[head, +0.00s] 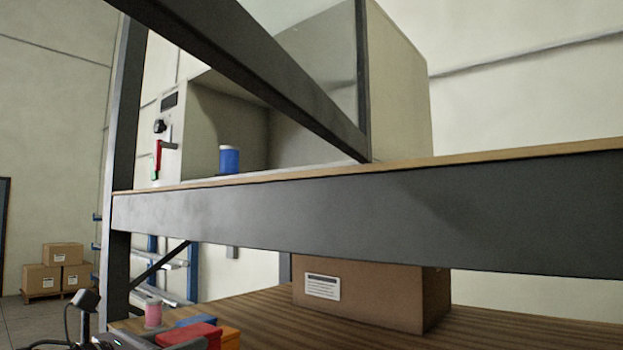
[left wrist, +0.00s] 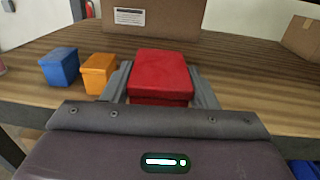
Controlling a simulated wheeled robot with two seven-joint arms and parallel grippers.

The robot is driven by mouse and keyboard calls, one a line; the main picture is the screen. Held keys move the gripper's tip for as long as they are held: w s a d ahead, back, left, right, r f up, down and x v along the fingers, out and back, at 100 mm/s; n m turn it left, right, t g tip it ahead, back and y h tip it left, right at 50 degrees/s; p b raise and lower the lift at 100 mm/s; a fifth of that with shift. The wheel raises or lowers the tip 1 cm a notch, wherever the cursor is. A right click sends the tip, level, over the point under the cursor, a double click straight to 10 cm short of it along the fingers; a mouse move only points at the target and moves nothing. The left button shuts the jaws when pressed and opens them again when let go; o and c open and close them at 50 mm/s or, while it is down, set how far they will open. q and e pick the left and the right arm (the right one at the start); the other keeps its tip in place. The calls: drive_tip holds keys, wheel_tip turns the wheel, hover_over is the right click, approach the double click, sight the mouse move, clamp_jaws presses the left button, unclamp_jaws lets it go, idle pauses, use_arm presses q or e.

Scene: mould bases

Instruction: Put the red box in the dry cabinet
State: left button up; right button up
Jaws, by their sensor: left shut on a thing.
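The red box (left wrist: 160,75) is between the two fingers of my left gripper (left wrist: 162,88), which is shut on it, just above or on the lower wooden shelf; I cannot tell if it touches the wood. In the head view the red box (head: 190,334) shows at the bottom edge, with part of my left gripper (head: 128,342) beside it. The dry cabinet (head: 405,90) is a beige cabinet on the upper shelf, with a dark opening and a glass pane, partly hidden by a dark rack beam. My right gripper is not in view.
A blue box (left wrist: 60,67) and an orange box (left wrist: 98,73) stand left of the red box. A pink spool (head: 153,314) and a cardboard carton (head: 375,295) are on the lower shelf. A blue cylinder (head: 229,160) stands at the cabinet opening. The upper shelf's edge beam (head: 380,215) crosses the view.

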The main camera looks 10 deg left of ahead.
use_arm(q)
drive_tip(key=shift+d+f, duration=0.35)
drive_tip(key=shift+f, duration=0.4)
drive_tip(key=s+d+f+m+g+h, duration=0.2)
drive_tip(key=s+f, duration=0.2)
drive_tip(key=f, duration=0.6)
drive_tip(key=s+d+f+m+g+h, duration=0.1)
drive_tip(key=s+f, duration=0.4)
drive_tip(key=f, duration=0.5)
drive_tip(key=s+d+f+m+g+h, duration=0.2)
drive_tip(key=s+d+f+h, duration=0.1)
drive_tip(key=f, duration=0.7)
drive_tip(key=shift+s+d+f+m+g+h, duration=0.35)
drive_tip(key=shift+s+d, duration=0.35)
drive_tip(key=shift+d, duration=0.5)
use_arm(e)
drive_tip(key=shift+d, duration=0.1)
